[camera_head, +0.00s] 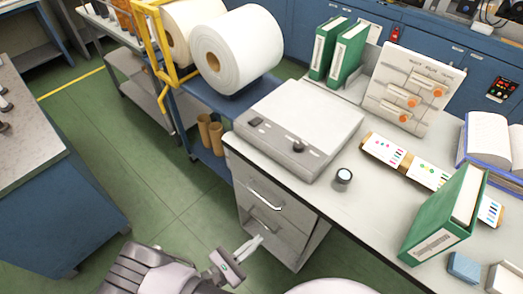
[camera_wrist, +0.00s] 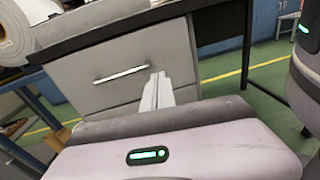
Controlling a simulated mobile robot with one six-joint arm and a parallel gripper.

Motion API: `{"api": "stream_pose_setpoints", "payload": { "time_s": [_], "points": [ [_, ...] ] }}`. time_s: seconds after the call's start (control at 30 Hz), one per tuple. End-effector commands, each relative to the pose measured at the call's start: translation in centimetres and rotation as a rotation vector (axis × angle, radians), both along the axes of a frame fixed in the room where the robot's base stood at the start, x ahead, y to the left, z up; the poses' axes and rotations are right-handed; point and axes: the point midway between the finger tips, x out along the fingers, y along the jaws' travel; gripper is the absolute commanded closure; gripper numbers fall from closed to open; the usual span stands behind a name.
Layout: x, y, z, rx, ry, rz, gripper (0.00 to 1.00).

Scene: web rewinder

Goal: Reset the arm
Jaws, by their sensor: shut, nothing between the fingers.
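My gripper (camera_head: 250,245) is in front of the grey drawer cabinet (camera_head: 262,205), low and at the bottom middle of the head view. Its two pale fingers are together with nothing between them. In the wrist view my gripper (camera_wrist: 157,92) points at a drawer front with a bar handle (camera_wrist: 121,74). The fingertips appear apart from the handle, though the exact gap is hard to judge. My arm shows at the bottom of the head view.
White rolls (camera_head: 238,50) sit on a blue rack at left. Green floor (camera_head: 150,190) is open at left.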

Motion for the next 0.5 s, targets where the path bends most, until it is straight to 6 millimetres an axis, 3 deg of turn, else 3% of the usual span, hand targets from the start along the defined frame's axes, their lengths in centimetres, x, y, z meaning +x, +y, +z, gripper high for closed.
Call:
{"api": "stream_pose_setpoints", "payload": {
  "time_s": [0.07,0.2,0.4,0.5],
  "points": [
    [1.3,-0.6,4.2,0.148,-0.013,-0.192,1.00],
    [2.2,-4.5,13.0,0.522,-0.077,-0.657,1.00],
    [0.2,-9.7,23.3,1.131,-0.288,-1.243,1.00],
    [-1.3,-11.3,27.6,1.466,-0.457,-1.476,1.00]
  ]
}}
